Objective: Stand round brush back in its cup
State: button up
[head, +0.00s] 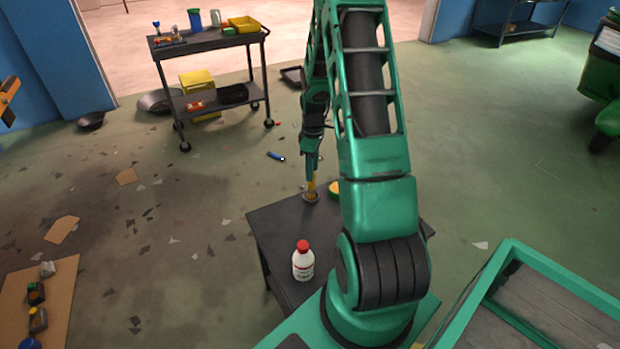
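A small dark round cup (311,198) stands on the dark table toward its far left edge. A yellow upright piece (311,186), which looks like the round brush, shows between the cup and my gripper. Its lower end is at the cup's mouth; I cannot tell how deep it sits inside. My gripper (311,172) points down right above the cup, with its fingertips at the top of the yellow piece. The fingers look close together around it, but they are too small to tell whether they grip it.
A blue item (275,155) lies on the floor. A loaded cart (215,95) stands at the back left.

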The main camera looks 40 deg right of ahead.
notch_tip(320, 180, up, 7)
jog(key=shift+s+r, duration=0.1)
jog(key=s+a+r+m, duration=0.5)
jog(key=s+a+r, duration=0.1)
jog(key=s+r, duration=0.35)
jog(key=s+a+r+m, duration=0.4)
jog(key=s+a+r, duration=0.2)
jog(key=s+r, duration=0.3)
jog(key=s+a+m, duration=0.3)
jog(key=s+a, duration=0.2)
jog(key=s, duration=0.4)
jog(key=shift+s+r+m, duration=0.15)
jog(key=shift+s+m, duration=0.15)
jog(key=shift+s, duration=0.05)
jog(key=shift+w+f, duration=0.35)
jog(key=shift+w, duration=0.45)
jog(key=shift+c, duration=0.6)
jog(key=shift+s+r, duration=0.1)
jog(key=shift+s, duration=0.05)
jog(key=shift+c, duration=0.5)
jog(key=shift+d, duration=0.15)
